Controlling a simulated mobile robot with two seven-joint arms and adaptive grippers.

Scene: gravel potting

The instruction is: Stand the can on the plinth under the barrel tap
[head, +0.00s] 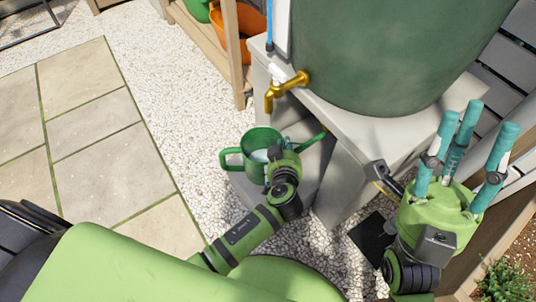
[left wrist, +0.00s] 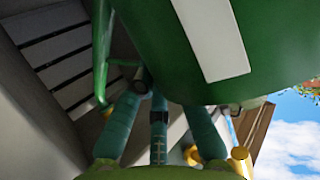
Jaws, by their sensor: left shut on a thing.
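The green can (head: 257,138) has a loop handle on its left and a thin spout to its right. My left gripper (head: 276,164) is shut on the can at its near side, hiding part of its wall. In the left wrist view the can's green wall (left wrist: 160,40), with a white patch, fills the top above my teal fingers (left wrist: 158,130). The can is over the low grey plinth (head: 242,188); I cannot tell whether its base touches. The brass tap (head: 284,88) is above the can's mouth. My right gripper (head: 474,125) is open and empty, fingers up.
The big green barrel (head: 385,50) stands on a grey stand (head: 405,132) behind the plinth. A wooden shelf (head: 232,45) with an orange pot (head: 236,22) is at the back left. White gravel (head: 150,90) and paving (head: 95,130) lie clear to the left.

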